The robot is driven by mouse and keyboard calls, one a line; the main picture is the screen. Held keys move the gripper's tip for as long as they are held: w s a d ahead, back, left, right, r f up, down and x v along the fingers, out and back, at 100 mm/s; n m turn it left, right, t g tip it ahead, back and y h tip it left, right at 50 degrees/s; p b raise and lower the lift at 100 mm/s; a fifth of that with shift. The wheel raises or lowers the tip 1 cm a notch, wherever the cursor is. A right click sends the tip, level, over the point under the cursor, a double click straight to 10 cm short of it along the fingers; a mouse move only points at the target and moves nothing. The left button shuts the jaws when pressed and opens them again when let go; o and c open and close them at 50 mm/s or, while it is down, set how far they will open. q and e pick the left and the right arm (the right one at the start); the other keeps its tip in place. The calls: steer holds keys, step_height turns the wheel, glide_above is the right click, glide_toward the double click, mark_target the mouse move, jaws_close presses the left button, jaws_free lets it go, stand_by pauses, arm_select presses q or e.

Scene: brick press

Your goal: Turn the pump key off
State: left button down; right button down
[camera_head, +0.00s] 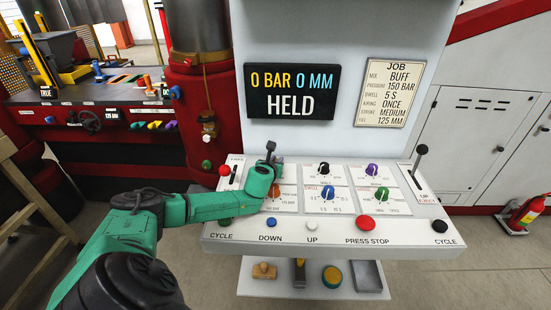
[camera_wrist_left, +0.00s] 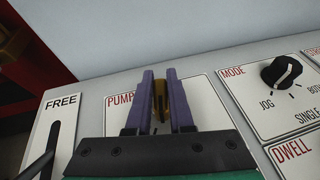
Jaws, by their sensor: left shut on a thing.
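The brass-coloured pump key (camera_wrist_left: 160,100) stands on the panel plate marked PUMP in the left wrist view. My left gripper (camera_wrist_left: 160,76) is shut on it, with one purple finger on each side. The key shows as a narrow upright piece between the fingers; the plate's lettering beyond PUMP is covered. In the head view my left gripper (camera_head: 271,150) is over the upper left of the control panel (camera_head: 335,240), and hides the key there. My right gripper is not in view.
The FREE lever slot (camera_wrist_left: 57,150) is left of the key, and the MODE knob (camera_wrist_left: 281,72) is to the right. A red-knobbed lever (camera_head: 207,166) stands close to my gripper. The display (camera_head: 291,91) reads 0 BAR, 0 MM, HELD. A red press stop button (camera_head: 365,222) is in front.

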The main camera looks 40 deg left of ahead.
arm_select(q)
steer(key=shift+f+m+t+h+b, duration=0.25)
steer(key=shift+m+t+h+b, duration=0.25)
steer(key=shift+m+h+b, duration=0.55)
steer(key=shift+d+r+m+h+b, duration=0.1)
steer(key=shift+m+h+b, duration=0.2)
steer(key=shift+m+h, duration=0.2)
steer(key=shift+d+r+m+h+b, duration=0.1)
steer(key=shift+m+h+b, duration=0.25)
steer(key=shift+h, duration=0.2)
steer(key=c, duration=0.8)
jaws_free()
steer(key=shift+w, duration=0.1)
